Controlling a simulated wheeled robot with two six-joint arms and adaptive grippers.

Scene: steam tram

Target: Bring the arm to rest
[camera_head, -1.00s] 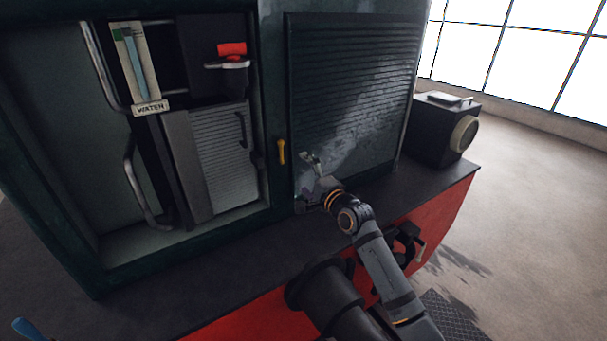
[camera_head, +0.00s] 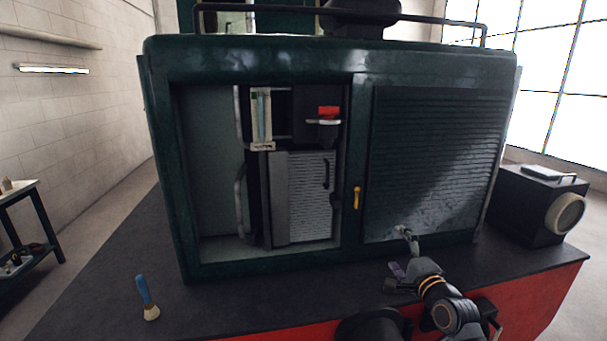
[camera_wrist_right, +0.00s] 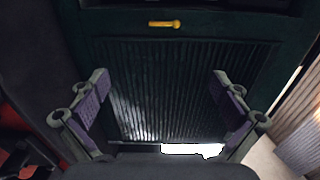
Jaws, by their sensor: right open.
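My right gripper (camera_head: 402,252) is at the lower right in the head view, in front of the lower part of the louvered door (camera_head: 430,160). In the right wrist view the gripper (camera_wrist_right: 165,105) has its two fingers wide apart with nothing between them. The louvered panel (camera_wrist_right: 160,80) lies beyond the fingers, with the yellow handle (camera_wrist_right: 165,23) above. I cannot tell from these views whether a finger touches the door. My left gripper does not show.
The open cabinet bay holds a water gauge (camera_head: 261,118) and a red-topped valve (camera_head: 328,112). A black lamp (camera_head: 540,205) stands at the right. A side table (camera_head: 30,215) is at far left.

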